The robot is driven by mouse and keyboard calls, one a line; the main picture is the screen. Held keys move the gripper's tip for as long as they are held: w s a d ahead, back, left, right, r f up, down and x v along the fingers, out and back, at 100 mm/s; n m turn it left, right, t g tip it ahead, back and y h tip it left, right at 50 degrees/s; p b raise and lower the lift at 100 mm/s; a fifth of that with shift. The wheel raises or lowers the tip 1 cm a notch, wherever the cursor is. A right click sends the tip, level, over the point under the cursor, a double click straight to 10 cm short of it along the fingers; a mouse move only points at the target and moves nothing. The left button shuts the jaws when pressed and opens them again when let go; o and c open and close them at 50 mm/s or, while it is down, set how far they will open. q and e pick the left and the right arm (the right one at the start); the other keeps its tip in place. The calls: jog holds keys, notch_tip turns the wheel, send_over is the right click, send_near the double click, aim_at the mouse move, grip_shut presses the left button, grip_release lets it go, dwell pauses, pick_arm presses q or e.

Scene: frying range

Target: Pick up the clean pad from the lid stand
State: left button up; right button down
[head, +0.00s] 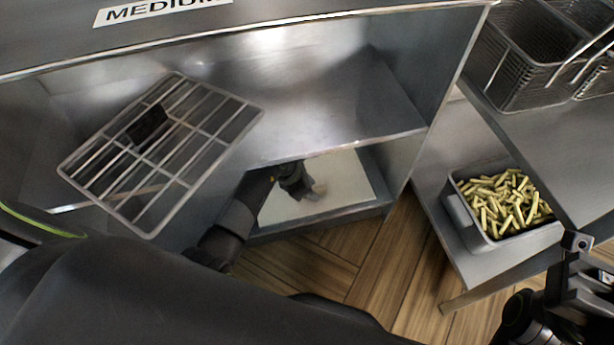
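My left gripper (297,182) is small and dark in the low opening under the steel shelf, over a pale flat panel (345,180). A small beige patch (318,190) shows right at its tips; it may be a pad, but I cannot tell whether the fingers hold it, touch it or only stand in front of it. The finger gap is too small and dark to read. No lid stand can be clearly made out. Black parts of my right arm (575,290) show at the lower right; its fingertips cannot be made out.
A wire rack (190,183) with a black block (147,127) on it lies tilted at the left. A steel shelf (300,100) spans above my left gripper. At the right are a tub of fries (455,215) and wire baskets (518,75). Wooden floor (320,255) lies below.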

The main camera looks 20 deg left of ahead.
pick_arm(q)
jog(key=shift+w+d+f, duration=0.1)
grip_shut()
dwell(0.4)
